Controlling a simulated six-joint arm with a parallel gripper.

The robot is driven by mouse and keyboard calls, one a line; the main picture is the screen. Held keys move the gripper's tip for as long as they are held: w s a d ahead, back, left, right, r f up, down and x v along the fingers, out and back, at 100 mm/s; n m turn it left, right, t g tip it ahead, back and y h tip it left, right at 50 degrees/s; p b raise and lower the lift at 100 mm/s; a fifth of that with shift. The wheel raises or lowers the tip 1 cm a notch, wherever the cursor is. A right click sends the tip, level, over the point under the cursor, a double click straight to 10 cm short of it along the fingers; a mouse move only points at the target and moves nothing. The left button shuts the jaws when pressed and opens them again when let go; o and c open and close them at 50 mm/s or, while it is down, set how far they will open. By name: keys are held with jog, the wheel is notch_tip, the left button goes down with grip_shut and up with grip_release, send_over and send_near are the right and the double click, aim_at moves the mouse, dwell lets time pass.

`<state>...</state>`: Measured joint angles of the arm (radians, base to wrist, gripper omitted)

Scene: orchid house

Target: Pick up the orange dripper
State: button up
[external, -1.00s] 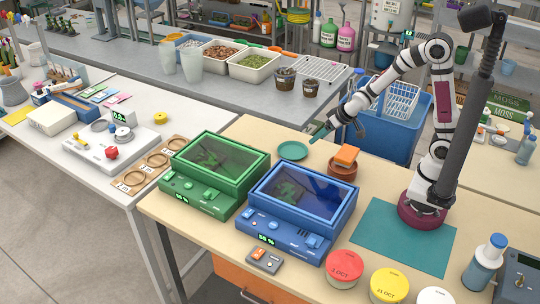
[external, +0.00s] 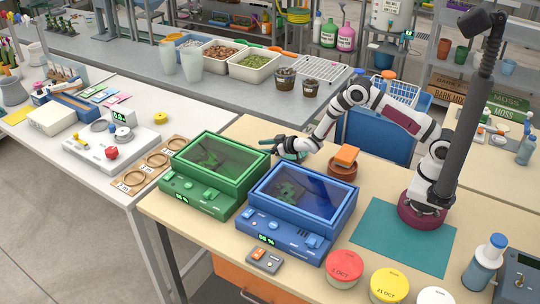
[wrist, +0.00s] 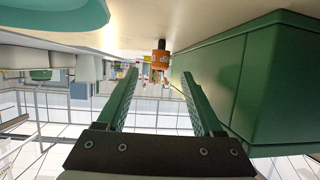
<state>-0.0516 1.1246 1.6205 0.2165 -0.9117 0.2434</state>
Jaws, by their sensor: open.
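The orange dripper (wrist: 161,61) shows in the wrist view as a small orange bottle with a dark end and lettering on its side. It appears centred between the fingers and some way beyond their tips. In the external view I cannot make it out; the green box may hide it. My gripper (wrist: 159,76) has its two green fingers spread, with nothing between them. In the external view my gripper (external: 272,147) is low over the wooden table, by the far right corner of the green box.
The green box (external: 184,189) also fills the right side of the wrist view (wrist: 278,80), close to a finger. A teal dish (wrist: 50,12) is near on the other side.

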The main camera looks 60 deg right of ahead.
jog(key=x, duration=0.4)
grip_shut()
